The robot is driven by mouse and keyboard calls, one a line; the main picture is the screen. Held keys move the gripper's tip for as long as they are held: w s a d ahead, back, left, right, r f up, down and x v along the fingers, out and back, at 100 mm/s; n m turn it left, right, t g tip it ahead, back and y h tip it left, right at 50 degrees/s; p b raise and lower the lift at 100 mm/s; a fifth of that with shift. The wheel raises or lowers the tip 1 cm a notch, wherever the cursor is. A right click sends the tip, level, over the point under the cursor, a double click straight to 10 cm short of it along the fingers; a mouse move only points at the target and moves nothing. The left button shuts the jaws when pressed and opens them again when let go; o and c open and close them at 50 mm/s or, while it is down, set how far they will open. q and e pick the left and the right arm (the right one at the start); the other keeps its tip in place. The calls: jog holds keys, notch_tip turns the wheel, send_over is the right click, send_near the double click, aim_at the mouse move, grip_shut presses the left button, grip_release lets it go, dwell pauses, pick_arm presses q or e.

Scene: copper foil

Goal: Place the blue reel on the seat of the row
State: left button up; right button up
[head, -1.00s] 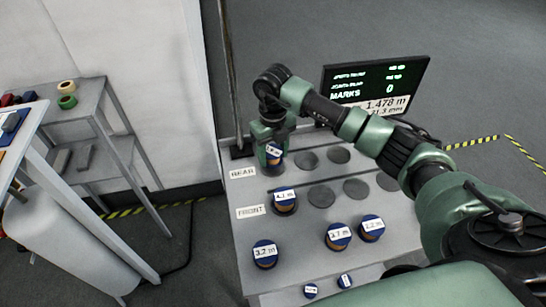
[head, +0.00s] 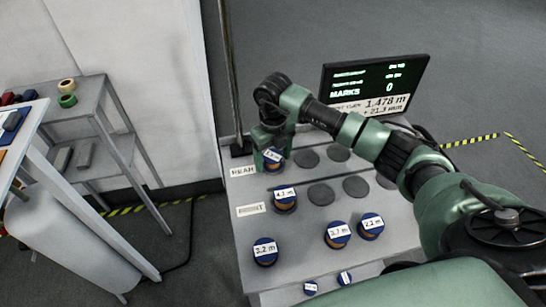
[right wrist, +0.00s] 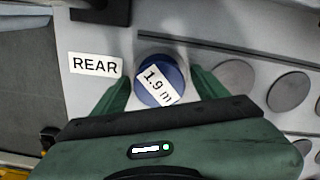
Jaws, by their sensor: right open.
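A blue reel (head: 274,158) with a white label sits at the left end of the rear row; the label reads 1.9 m in the right wrist view (right wrist: 158,88). My right gripper (head: 268,150) is over this reel. In the right wrist view its open fingers stand on either side of the reel, with small gaps. The reel seems to rest on the leftmost rear seat, which it hides. More dark round seats (head: 308,159) lie to its right, empty. Another blue reel (head: 284,201) sits at the left of the front row. My left gripper is out of view.
Three more labelled blue reels (head: 265,252) stand nearer on the grey table (head: 300,235), with two small blue items (head: 345,279) at its near edge. REAR (head: 242,171) and FRONT (head: 250,209) plates mark the rows. A screen (head: 375,82) stands behind. A side shelf is left.

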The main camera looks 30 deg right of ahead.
aim_at(273, 156)
jog(key=shift+r+b, duration=0.3)
jog(key=shift+r, duration=0.25)
notch_tip(273, 156, up, 10)
jog(key=shift+f+b, duration=0.2)
jog(key=shift+b, duration=1)
jog(key=shift+r, duration=0.7)
